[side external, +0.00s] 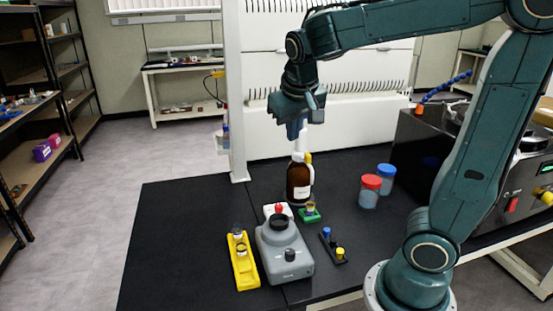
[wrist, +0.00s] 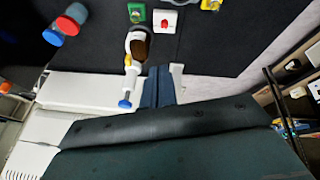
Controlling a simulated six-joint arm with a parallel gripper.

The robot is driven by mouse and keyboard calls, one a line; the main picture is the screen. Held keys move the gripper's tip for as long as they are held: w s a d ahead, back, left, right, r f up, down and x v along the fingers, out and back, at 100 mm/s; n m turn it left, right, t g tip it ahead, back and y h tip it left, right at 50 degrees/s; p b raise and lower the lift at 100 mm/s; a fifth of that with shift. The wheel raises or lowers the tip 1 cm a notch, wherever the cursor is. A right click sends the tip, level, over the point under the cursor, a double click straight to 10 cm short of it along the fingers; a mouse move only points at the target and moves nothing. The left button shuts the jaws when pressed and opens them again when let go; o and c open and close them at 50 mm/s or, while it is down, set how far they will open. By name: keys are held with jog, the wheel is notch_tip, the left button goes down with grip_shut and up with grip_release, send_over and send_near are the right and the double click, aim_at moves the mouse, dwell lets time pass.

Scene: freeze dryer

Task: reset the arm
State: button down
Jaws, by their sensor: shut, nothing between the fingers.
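My gripper (side external: 297,128) is shut and empty. It points down above the bench, over the brown bottle in the side view. In the wrist view my gripper (wrist: 158,72) shows as dark shut fingers with nothing between them. My arm bends up from its base at the right and reaches left across the top of the side view. The brown bottle (side external: 300,182) with a white label and pump top stands upright on the black bench (side external: 165,225). The bottle also shows in the wrist view (wrist: 140,48), apart from the fingers.
A grey mixer-like device (side external: 285,255), a yellow rack (side external: 242,262), a green holder (side external: 310,214) and a small black rack (side external: 333,247) stand on the bench front. Red-lidded (side external: 369,192) and blue-lidded (side external: 386,178) jars stand right of the bottle. The bench's left part is clear.

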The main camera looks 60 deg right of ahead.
jog(key=s+a+f+n+t+y, duration=0.1)
jog(key=s+a+n+t+y, duration=0.1)
jog(key=s+a+n, duration=0.4)
jog(key=shift+s+a+f+t+y, duration=0.4)
jog(key=shift+s+a+y, duration=0.95)
jog(key=shift+s, duration=2.15)
